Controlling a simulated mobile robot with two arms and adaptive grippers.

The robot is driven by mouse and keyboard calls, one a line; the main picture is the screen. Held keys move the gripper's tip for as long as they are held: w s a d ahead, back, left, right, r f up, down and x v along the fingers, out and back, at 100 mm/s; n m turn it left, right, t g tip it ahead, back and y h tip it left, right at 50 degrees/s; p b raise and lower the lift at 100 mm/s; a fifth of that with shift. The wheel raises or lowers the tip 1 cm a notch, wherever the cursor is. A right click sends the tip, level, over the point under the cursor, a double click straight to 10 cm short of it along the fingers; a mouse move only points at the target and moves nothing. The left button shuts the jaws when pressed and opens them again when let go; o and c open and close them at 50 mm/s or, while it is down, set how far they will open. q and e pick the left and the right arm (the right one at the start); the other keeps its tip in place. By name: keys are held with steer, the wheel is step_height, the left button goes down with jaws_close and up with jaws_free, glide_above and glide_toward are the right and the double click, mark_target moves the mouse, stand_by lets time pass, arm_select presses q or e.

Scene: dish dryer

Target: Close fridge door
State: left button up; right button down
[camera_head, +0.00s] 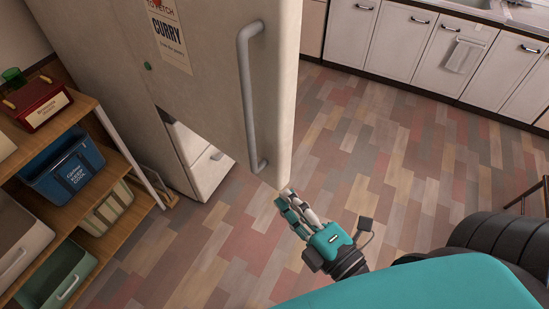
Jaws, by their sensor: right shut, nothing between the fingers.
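The fridge door (208,75) is cream-coloured, with a long grey bar handle (248,95) down its outer face. It stands open, swung out over the floor. Below it, part of the fridge's lower body (197,160) shows. My right gripper (287,198) is shut and empty, at the door's lower corner below the handle. Its fingertips are very close to the door's bottom edge; I cannot tell whether they touch. My left gripper is not in view.
A wooden shelf (118,232) with a blue bin (62,172), a red box (38,108) and other bins stands at the left. White cabinets (400,42) line the back right. The wood-plank floor (400,150) between is clear. A poster (168,34) hangs on the door.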

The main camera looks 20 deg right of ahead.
steer(key=w, duration=0.1)
steer(key=p, duration=0.7)
glide_above(274, 158)
steer(key=s+a, duration=0.2)
steer(key=s, duration=0.2)
steer(key=shift+w+d, duration=0.1)
steer(key=shift+d, duration=0.1)
